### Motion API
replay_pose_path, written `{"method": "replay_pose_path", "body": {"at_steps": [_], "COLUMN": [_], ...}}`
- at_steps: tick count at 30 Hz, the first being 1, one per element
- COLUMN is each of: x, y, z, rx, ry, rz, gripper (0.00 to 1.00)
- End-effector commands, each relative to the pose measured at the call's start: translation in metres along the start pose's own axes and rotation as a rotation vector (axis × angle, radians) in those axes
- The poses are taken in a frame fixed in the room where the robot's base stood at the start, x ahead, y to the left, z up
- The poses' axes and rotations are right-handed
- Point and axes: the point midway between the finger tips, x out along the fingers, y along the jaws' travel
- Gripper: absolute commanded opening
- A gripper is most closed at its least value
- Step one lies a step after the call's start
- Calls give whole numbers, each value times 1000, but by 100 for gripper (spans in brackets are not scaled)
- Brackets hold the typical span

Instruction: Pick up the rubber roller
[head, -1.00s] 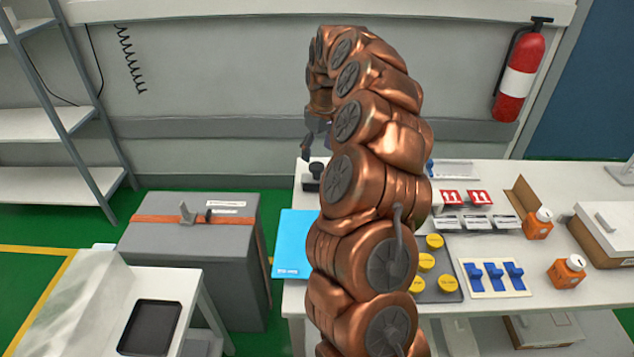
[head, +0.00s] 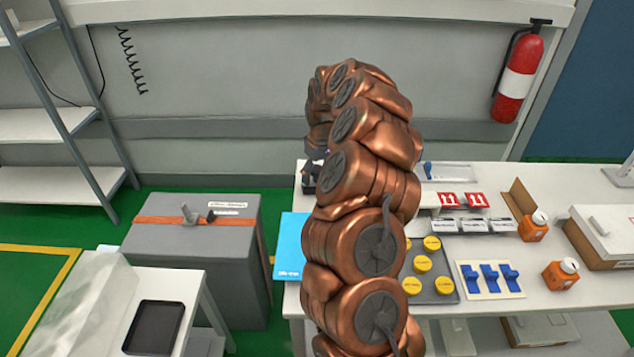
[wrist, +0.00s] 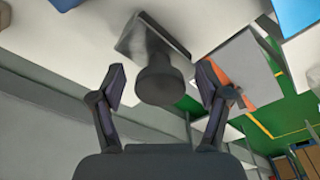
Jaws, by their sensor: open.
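In the wrist view a dark thing (wrist: 158,70) with a round, thick end and a flat plate behind it lies between my fingers; it may be the rubber roller, but I cannot tell for sure. My gripper (wrist: 162,90) is open, with one finger on each side of the round end and a visible gap to each. In the head view a small dark thing (head: 309,182) at the far left corner of the white table (head: 440,312) is partly hidden by my gripper and arm. No other roller shows clearly.
Yellow knobs (head: 422,264), blue switches (head: 489,279) and orange bottles (head: 561,273) stand to the right. A grey box with an orange strap (head: 190,255) stands left of the table. My arm hides the table's middle left.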

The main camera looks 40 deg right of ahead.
Motion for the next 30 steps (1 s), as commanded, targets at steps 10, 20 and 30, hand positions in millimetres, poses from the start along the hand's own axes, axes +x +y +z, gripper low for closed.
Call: {"method": "replay_pose_path", "body": {"at_steps": [10,20,30], "x": [0,0,-1], "y": [0,0,0], "z": [0,0,0], "rx": [0,0,0], "ry": [0,0,1], "rz": [0,0,0], "gripper": [46,11,1]}}
